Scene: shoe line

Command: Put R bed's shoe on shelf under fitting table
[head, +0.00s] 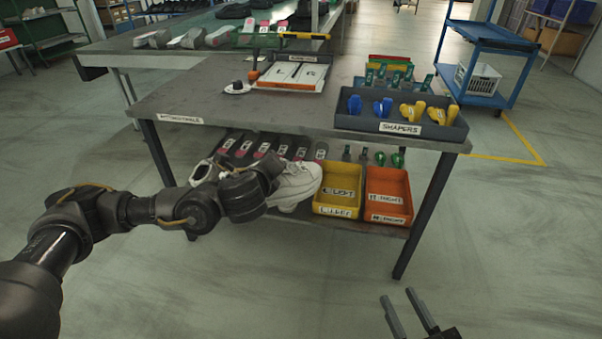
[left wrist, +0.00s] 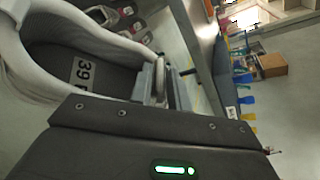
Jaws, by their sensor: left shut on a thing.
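A white shoe (head: 300,181) is at the front of the lower shelf (head: 290,218) under the fitting table (head: 225,95), left of the yellow bin. I cannot tell whether it rests on the shelf. My left gripper (left wrist: 160,82) is shut on the shoe's collar. In the left wrist view the shoe (left wrist: 30,85) shows its dark insole marked 39. In the head view my left arm hides the fingers and part of the shoe. My right gripper (head: 410,312) is open and empty, low in front of the table. The white tray (head: 292,77) on the table holds no shoe.
A yellow bin (head: 338,194) and an orange bin (head: 388,197) stand on the shelf right of the shoe. Several insoles (head: 265,148) lie behind it. A dark shapers tray (head: 400,126) is on the tabletop's front right corner. Floor in front is clear.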

